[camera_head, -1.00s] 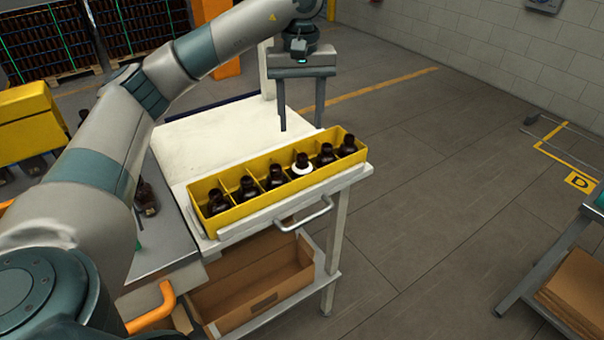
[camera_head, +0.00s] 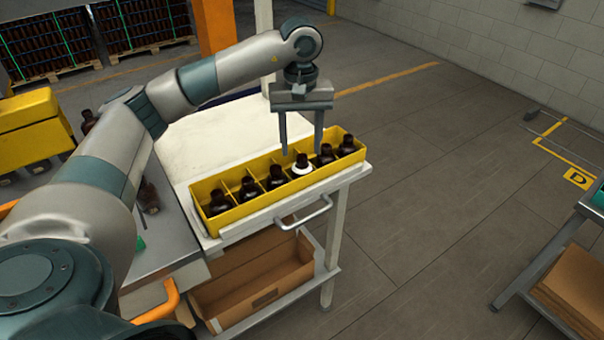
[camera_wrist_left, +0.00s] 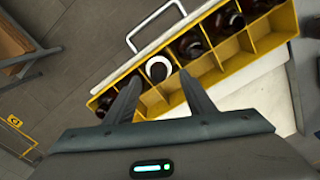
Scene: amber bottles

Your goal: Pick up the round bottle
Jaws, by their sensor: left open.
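A yellow divided crate (camera_head: 230,213) holds several dark amber bottles in a row. One bottle with a white collar (camera_head: 302,168) stands upright in the crate, right of the middle; it also shows in the left wrist view (camera_wrist_left: 158,69). Which bottle the task calls round I cannot tell, as their lower parts are hidden by the crate. My left gripper (camera_head: 301,149) points down, open and empty, above the white-collared bottle. In the left wrist view its fingers (camera_wrist_left: 158,80) appear on either side of that bottle. My right gripper is not in view.
The crate stands along the front edge of a white-topped cart (camera_head: 225,135) with a metal handle (camera_head: 306,217). A cardboard box (camera_head: 240,290) sits on the shelf below. Bottles beside the white-collared one (camera_head: 326,155) stand close in neighbouring compartments. Open floor lies right.

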